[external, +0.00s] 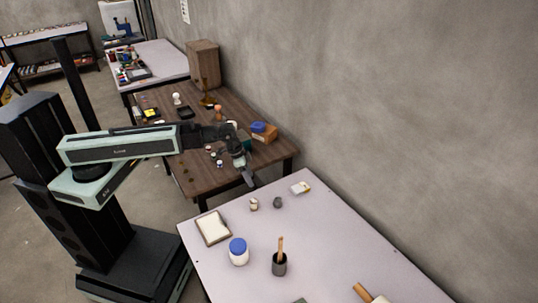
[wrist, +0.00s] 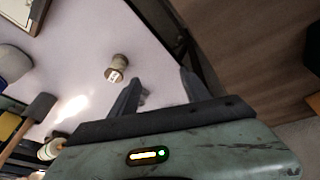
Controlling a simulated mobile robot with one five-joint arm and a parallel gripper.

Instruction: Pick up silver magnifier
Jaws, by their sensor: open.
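My gripper (external: 248,180) is open and empty, pointing down above the far left edge of the pale table, up and left of the grey object. In the wrist view its two fingers (wrist: 160,78) are spread apart over the table top and edge.
A cluttered brown table (external: 170,103) lies behind.

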